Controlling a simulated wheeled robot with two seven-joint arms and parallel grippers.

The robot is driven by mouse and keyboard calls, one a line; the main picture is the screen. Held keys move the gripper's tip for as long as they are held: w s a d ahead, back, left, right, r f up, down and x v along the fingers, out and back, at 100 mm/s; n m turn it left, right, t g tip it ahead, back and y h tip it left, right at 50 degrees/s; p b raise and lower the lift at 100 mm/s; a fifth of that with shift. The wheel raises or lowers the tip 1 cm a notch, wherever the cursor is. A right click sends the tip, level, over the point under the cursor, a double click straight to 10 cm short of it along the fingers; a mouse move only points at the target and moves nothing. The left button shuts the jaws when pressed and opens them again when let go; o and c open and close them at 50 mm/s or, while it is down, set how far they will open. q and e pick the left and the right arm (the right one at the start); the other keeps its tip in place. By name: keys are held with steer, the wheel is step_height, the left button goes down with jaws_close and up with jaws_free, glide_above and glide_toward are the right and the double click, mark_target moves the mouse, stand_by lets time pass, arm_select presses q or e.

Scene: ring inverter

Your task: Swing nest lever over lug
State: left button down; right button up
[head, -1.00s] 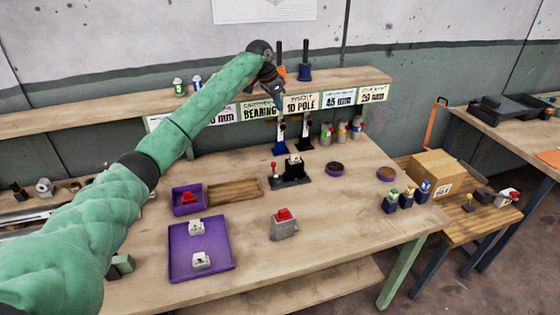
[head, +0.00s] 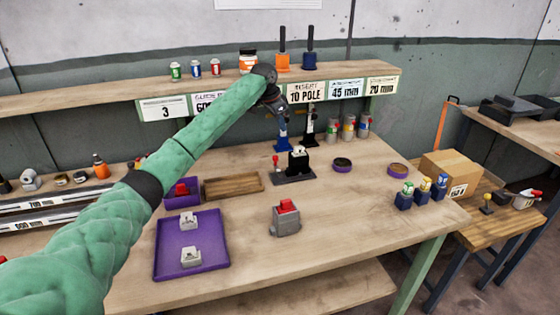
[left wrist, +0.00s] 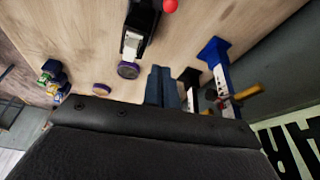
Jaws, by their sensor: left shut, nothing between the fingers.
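The nest is a small black fixture (head: 293,177) at the back middle of the bench, holding a black-and-white part (head: 299,156). Its lever shows as a red knob (head: 276,158) on the fixture's left side. In the left wrist view the fixture (left wrist: 143,22) is at the top, with the red knob (left wrist: 170,6) at its right. The lug is too small to tell. My left gripper (head: 281,108) is shut and empty, above and behind the fixture, in front of a blue stand. Its fingers (left wrist: 163,88) show apart from the fixture in the wrist view. My right gripper is not in view.
The blue stand (head: 283,138) and a black stand (head: 309,134) rise behind the fixture, under a labelled shelf (head: 350,78). A wooden tray (head: 233,187) is left of it, a purple-rimmed disc (head: 342,166) right. A grey block with red top (head: 286,220) stands in front.

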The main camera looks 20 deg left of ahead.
arm_select(q)
steer(key=shift+f+b, duration=0.45)
steer(key=shift+f, duration=0.35)
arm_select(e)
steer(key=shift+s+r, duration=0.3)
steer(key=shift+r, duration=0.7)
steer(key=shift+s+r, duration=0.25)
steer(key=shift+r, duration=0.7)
arm_select(q)
steer(key=p+x, duration=0.1)
steer(key=x, duration=0.9)
steer(key=shift+s+f+p, duration=0.1)
steer(key=shift+p, duration=0.3)
steer(key=shift+s+a+p, duration=0.35)
steer(key=shift+s+a, duration=0.35)
steer(key=shift+a, duration=0.2)
steer(key=shift+s+a, duration=0.45)
steer(key=shift+s, duration=0.05)
steer(key=shift+s+a, duration=0.1)
steer(key=shift+s, duration=0.05)
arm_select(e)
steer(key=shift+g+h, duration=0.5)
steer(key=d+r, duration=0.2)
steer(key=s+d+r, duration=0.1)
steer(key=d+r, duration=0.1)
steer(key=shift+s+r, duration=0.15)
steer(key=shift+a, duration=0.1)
